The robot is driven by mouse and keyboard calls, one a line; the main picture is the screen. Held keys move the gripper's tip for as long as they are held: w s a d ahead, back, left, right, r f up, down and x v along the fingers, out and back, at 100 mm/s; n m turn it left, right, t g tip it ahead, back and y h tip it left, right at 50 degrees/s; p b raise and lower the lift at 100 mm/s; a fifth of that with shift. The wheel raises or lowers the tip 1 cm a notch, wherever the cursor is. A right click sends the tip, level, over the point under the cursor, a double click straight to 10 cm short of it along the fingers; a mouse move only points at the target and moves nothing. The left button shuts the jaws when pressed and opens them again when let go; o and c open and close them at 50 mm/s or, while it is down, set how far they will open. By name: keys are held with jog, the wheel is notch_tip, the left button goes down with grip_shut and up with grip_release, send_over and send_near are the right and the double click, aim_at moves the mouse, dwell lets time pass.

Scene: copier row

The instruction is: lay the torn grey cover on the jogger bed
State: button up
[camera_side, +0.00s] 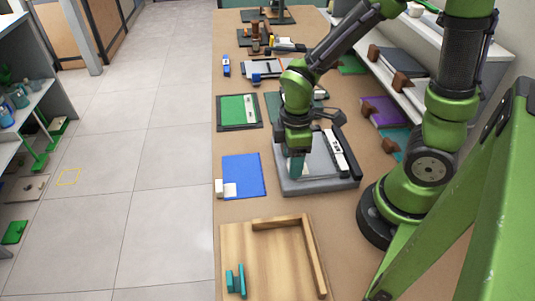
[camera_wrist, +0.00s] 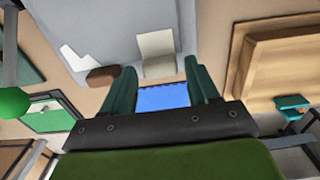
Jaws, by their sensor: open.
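My gripper (camera_side: 297,172) points down with its teal fingers low over a grey, low-sided tray-like unit (camera_side: 287,187). In the wrist view my gripper (camera_wrist: 163,82) has its fingers apart with nothing held between them. A flat grey sheet-like surface (camera_side: 321,162) lies on that unit, beside a dark bar with a white label. I cannot make out a tear, or whether this is the grey cover. A wooden tray with an L-shaped fence (camera_side: 275,258) stands at the near end; it also shows in the wrist view (camera_wrist: 285,65). I cannot tell which one is the jogger bed.
A blue sheet (camera_side: 244,174) with a white block lies left of my gripper. A green sheet (camera_side: 237,110) on a dark board lies farther back. Teal upright pieces (camera_side: 236,281) stand on the wooden tray. A purple folder (camera_side: 383,110) lies at the right. Several tools sit far back.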

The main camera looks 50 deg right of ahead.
jog(key=shift+f, duration=0.2)
jog(key=shift+c, duration=0.2)
jog(key=c, duration=0.7)
jog(key=shift+r, duration=3.5)
